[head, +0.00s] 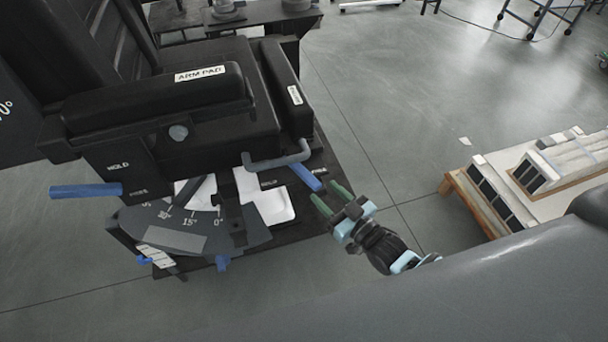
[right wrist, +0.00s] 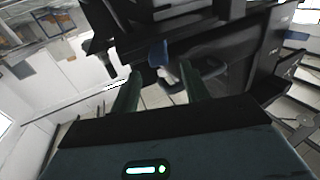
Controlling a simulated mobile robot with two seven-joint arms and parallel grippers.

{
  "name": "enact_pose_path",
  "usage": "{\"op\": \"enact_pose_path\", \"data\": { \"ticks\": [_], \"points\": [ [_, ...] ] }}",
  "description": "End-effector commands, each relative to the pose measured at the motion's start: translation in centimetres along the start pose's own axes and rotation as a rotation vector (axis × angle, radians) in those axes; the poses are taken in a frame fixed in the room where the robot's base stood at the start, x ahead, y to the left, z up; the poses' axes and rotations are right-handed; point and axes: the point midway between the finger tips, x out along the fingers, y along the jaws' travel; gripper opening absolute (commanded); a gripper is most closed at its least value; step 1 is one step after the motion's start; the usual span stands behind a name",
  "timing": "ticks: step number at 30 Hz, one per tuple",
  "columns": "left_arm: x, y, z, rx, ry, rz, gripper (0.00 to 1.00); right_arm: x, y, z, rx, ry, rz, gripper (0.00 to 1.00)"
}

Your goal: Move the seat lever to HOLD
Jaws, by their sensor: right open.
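A blue lever (head: 306,177) sticks out from the near right side of the black chair, beside small white labels; one seems to read HOLD, the other is too small to read. My right gripper (head: 329,197) is open, its green fingers just off the lever's free end. In the right wrist view the same blue lever (right wrist: 158,54) shows ahead, between the open fingers (right wrist: 160,84); I cannot tell whether they touch it. A second blue lever (head: 86,190) sticks out at the left, near HOLD and another label. Which one is the seat lever is not readable. My left gripper is not in view.
A grey bent handle (head: 277,161) sits just above the right lever. The arm pad (head: 155,98) is above. A low pallet (head: 482,215) stands at right. The floor between is clear.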

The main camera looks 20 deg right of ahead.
Motion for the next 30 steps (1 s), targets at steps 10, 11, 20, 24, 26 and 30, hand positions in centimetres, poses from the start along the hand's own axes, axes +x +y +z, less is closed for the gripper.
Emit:
{"op": "enact_pose_path", "data": {
  "ticks": [10, 11, 20, 24, 26, 30],
  "points": [
    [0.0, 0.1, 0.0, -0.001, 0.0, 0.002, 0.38, 3.2, 0.0, -0.1, 0.001, 0.0, 0.0, 0.46],
    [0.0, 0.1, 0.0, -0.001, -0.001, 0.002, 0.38, 3.7, 0.0, -0.1, 0.0, 0.001, 0.001, 0.46],
    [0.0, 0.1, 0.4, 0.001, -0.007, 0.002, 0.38, 7.1, 0.0, 0.1, 0.001, -0.002, 0.001, 0.46],
    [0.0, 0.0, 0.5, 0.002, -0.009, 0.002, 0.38, 7.7, -0.1, 0.1, 0.001, -0.002, 0.0, 0.46],
    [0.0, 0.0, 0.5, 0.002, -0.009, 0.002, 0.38, 7.8, -0.1, 0.1, 0.001, -0.002, 0.0, 0.46],
    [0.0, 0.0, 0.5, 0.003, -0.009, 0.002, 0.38, 7.8, -0.1, 0.1, 0.001, -0.002, 0.0, 0.46]
  ]
}}
